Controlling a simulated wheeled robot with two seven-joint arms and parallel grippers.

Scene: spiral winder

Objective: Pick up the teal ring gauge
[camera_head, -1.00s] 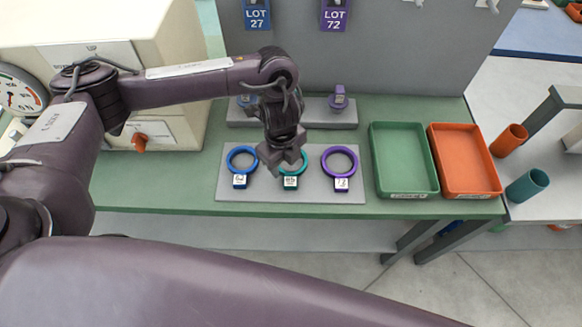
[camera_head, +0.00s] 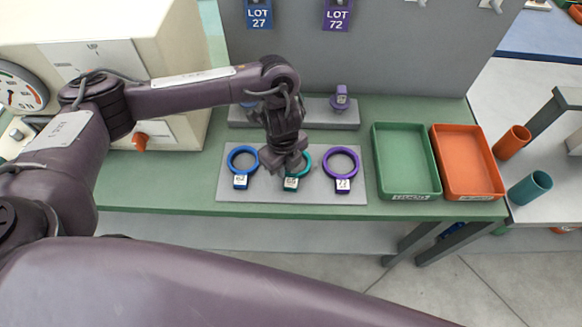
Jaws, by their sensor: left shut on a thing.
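The teal ring gauge (camera_head: 291,184) lies at the middle of the grey mat, between a blue ring gauge (camera_head: 242,159) and a purple ring gauge (camera_head: 341,162). Its white label faces up at the front. My left gripper (camera_head: 289,167) points down over the teal ring and is shut on it, hiding much of the ring. Whether the ring touches the mat (camera_head: 227,193) cannot be told. My right gripper is not in view.
A green tray (camera_head: 375,160) and an orange tray (camera_head: 438,160) stand on the right of the green table (camera_head: 160,190). A grey block with small plugs (camera_head: 340,97) sits behind the mat. A grey panel with lot tags (camera_head: 400,50) rises at the back. A beige machine with a dial stands at left.

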